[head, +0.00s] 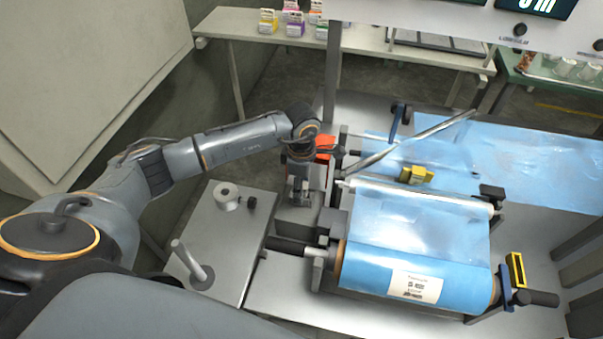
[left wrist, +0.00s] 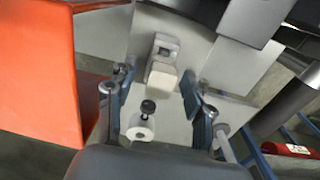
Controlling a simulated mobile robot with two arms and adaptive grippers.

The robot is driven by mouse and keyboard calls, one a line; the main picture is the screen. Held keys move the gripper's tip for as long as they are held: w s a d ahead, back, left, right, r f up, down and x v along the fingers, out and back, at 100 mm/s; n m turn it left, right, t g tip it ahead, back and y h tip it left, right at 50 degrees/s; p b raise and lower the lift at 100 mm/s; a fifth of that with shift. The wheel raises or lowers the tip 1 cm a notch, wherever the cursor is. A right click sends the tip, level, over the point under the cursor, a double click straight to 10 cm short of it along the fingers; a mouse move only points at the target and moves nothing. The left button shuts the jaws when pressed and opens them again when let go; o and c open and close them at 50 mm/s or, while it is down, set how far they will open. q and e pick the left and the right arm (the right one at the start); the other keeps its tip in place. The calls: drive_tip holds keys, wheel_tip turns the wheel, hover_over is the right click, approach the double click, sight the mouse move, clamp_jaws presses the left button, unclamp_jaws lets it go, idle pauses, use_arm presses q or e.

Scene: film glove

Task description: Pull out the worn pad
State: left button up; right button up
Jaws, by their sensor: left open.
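A pale block, which looks like the worn pad (left wrist: 161,82), sits against a small grey holder (left wrist: 165,52) in the left wrist view. My left gripper (left wrist: 157,88) is open, with one finger on each side of the pad. I cannot tell whether the fingers touch it. In the head view my left gripper (head: 300,190) points down at the left side of the film machine, and the pad cannot be made out there. My right gripper is not in view.
An orange part (left wrist: 38,75) is close at the left in the wrist view. The blue film roll (head: 415,270) lies right of my gripper in the head view. A grey side table (head: 215,265) with a spool (head: 227,196) and a post (head: 190,262) stands left.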

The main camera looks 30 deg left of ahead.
use_arm(q)
drive_tip(key=shift+f, duration=0.2)
clamp_jaws()
drive_tip(key=shift+r, duration=0.45)
drive_tip(key=shift+r, duration=0.1)
idle(0.5)
drive_tip(key=shift+r+p, duration=0.55)
drive_tip(key=shift+r, duration=0.1)
drive_tip(key=shift+r+p, duration=0.85)
drive_tip(key=shift+r, duration=0.8)
